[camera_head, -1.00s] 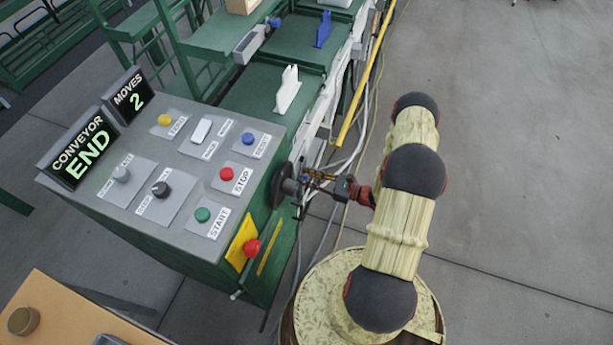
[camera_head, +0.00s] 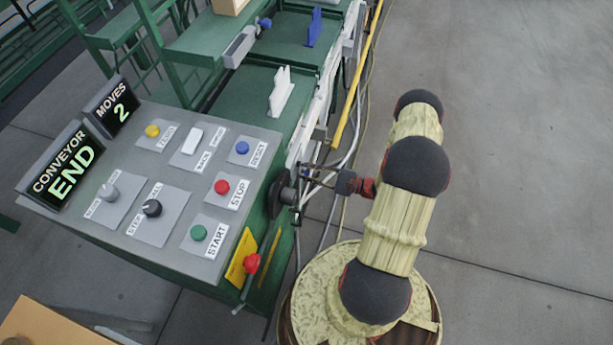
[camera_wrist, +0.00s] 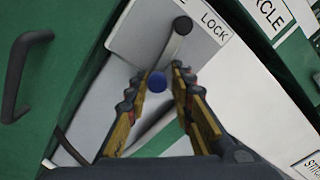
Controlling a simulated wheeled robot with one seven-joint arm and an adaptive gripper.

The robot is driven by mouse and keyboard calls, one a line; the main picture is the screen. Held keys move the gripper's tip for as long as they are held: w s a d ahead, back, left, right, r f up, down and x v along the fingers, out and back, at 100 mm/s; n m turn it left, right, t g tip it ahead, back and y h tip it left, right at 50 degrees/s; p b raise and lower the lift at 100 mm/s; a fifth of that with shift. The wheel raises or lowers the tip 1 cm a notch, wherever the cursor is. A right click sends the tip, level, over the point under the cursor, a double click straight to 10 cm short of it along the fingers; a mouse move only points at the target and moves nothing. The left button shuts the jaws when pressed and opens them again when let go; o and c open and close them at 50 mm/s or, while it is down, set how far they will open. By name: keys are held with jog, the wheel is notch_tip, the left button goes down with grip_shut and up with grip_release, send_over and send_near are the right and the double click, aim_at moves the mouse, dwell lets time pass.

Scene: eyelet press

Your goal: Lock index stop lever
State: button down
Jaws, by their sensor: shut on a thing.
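The index stop lever shows in the wrist view as a short grey bar with a blue ball knob (camera_wrist: 157,82) near its lower end and a black round cap (camera_wrist: 182,26) at its upper end. In the head view my gripper (camera_head: 312,177) is at the console's right side, by a black round handwheel; the lever cannot be made out there.
The console (camera_head: 150,215) carries several buttons and knobs; its displays (camera_head: 62,172) read CONVEYOR END and MOVES 2. A red knob (camera_head: 252,263) sticks out at its front right corner. A green conveyor with a yellow rail (camera_head: 355,90) runs behind. Floor at right is clear.

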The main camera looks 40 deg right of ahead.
jog(key=shift+w+d+r+n+b, duration=0.1)
jog(key=shift+w+d+n+b, duration=0.15)
jog(key=shift+n, duration=0.65)
jog(key=shift+w+d+r+n+b, duration=0.1)
jog(key=shift+w+d+n+b, duration=0.1)
jog(key=shift+n, duration=0.7)
jog(key=c, duration=1.9)
grip_release()
jog(key=shift+o, duration=1.1)
jog(key=shift+d+r, duration=0.1)
jog(key=shift+d, duration=0.05)
jog(key=shift+d, duration=0.15)
jog(key=v, duration=1.1)
jog(key=shift+s+d, duration=0.2)
jog(key=shift+s, duration=0.15)
